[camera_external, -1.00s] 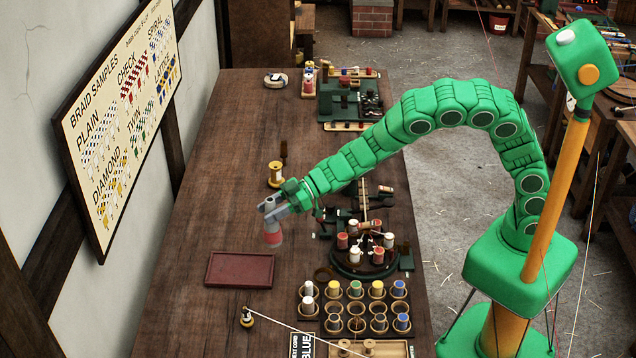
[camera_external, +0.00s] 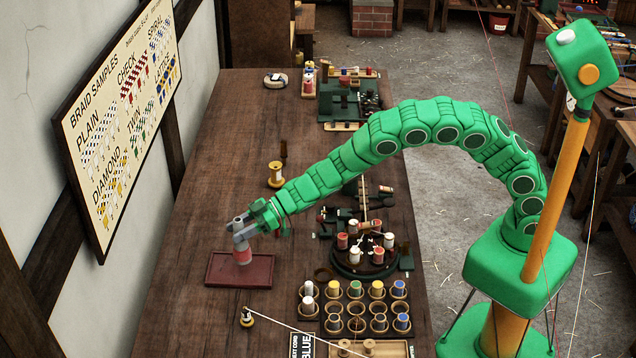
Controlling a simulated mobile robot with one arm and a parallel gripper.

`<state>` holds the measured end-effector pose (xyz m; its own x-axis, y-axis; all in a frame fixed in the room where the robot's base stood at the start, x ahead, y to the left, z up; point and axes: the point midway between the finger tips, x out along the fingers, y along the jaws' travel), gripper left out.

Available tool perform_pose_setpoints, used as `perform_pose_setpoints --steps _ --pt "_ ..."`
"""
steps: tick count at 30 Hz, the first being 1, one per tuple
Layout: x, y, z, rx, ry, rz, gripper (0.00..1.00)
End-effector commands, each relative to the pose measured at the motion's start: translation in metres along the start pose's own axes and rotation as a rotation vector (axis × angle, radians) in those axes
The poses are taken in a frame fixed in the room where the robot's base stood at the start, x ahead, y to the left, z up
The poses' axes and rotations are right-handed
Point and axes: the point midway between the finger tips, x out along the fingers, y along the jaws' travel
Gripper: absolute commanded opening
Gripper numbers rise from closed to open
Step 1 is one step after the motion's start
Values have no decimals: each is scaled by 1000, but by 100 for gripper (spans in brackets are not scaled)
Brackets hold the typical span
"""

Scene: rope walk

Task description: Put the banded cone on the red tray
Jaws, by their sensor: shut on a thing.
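The banded cone (camera_external: 242,256), grey with a red band, is upright over the red tray (camera_external: 225,276). My gripper (camera_external: 241,236) is shut on its upper part. The cone's base is at the tray's inner area, a little above the middle of the tray in the picture. I cannot tell whether it touches the tray floor. The tray lies flat on the brown workbench.
A yellow spool (camera_external: 275,175) stands behind my gripper. To the right are a round stand with bobbins (camera_external: 365,260) and a rack of several cups with coloured spools (camera_external: 355,310). A small bobbin with a cord (camera_external: 247,318) stands in front of the tray. The bench left of the tray is clear.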

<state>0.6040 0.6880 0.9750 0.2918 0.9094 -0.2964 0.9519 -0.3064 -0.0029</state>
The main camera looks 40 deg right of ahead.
Motion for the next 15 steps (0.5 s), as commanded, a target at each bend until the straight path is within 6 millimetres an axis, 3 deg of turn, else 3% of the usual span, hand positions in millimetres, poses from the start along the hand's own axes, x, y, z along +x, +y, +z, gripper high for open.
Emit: perform_pose_setpoints --steps 11,15 --pt "13 4 8 0 1 1 13" --pt "18 5 23 2 -2 0 13"
